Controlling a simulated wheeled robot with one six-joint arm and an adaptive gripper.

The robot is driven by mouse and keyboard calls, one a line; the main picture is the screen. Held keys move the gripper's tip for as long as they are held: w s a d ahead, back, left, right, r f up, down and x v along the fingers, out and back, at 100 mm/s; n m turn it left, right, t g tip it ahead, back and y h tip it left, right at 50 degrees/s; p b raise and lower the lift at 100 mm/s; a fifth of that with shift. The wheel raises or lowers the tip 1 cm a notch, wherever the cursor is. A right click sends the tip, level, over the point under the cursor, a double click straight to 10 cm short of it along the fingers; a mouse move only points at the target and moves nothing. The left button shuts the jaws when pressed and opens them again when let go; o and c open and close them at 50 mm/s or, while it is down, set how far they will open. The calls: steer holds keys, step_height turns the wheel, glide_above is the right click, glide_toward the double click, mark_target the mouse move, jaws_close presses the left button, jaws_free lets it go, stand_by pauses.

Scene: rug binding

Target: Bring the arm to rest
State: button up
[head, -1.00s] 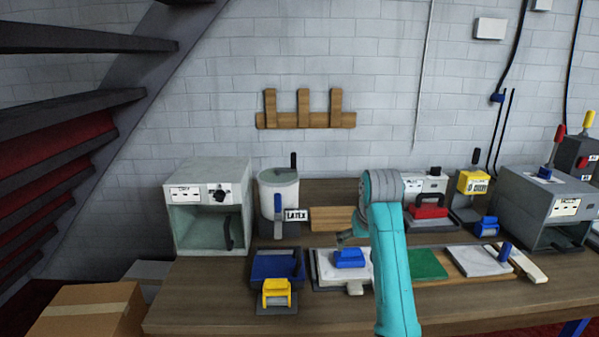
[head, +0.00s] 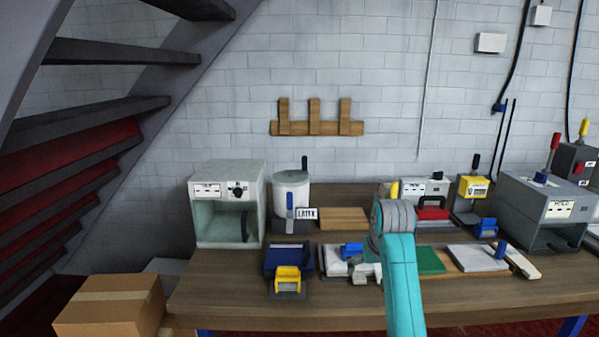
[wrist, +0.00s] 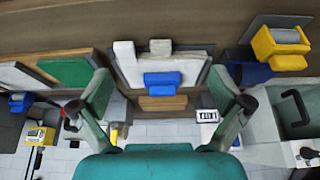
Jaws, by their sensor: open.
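My teal arm (head: 401,285) rises from the bottom of the head view in front of the bench, with its grey joint near the bench's middle. The arm largely hides my gripper in that view. In the wrist view my gripper (wrist: 160,80) is open, its two fingers spread wide at left and right with nothing between them. Beyond the fingers, apart from them as far as I can tell, a blue block (wrist: 162,79) lies on a white pad (wrist: 196,66). The blue block also shows just left of my arm in the head view (head: 351,250).
The wooden bench (head: 230,297) holds a grey open-fronted box (head: 206,172), a LATEX pot (head: 290,181), a yellow-handled tool (head: 288,274), a green pad (head: 429,260) and a grey machine (head: 545,210) at right. A cardboard box (head: 110,305) stands left of the bench, below stairs.

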steer(key=s+f+t, duration=0.1)
steer(key=s+f, duration=0.4)
steer(key=f, duration=0.6)
steer(key=s+f+t, duration=0.1)
steer(key=s+f, duration=0.4)
steer(key=f, duration=0.6)
steer(key=s+f+t, duration=0.1)
steer(key=s+f, duration=0.4)
steer(key=s, duration=0.3)
steer(key=s+f+t, duration=0.2)
steer(key=s+f, duration=0.3)
steer(key=s, duration=0.4)
steer(key=s+r+t, duration=0.1)
steer(key=s+r, duration=0.1)
steer(key=s, duration=0.8)
steer(key=s+r+t, duration=0.2)
steer(key=s, duration=0.9)
steer(key=s+r+t, duration=0.2)
steer(key=s+r, duration=1.2)
steer(key=shift+r, duration=0.15)
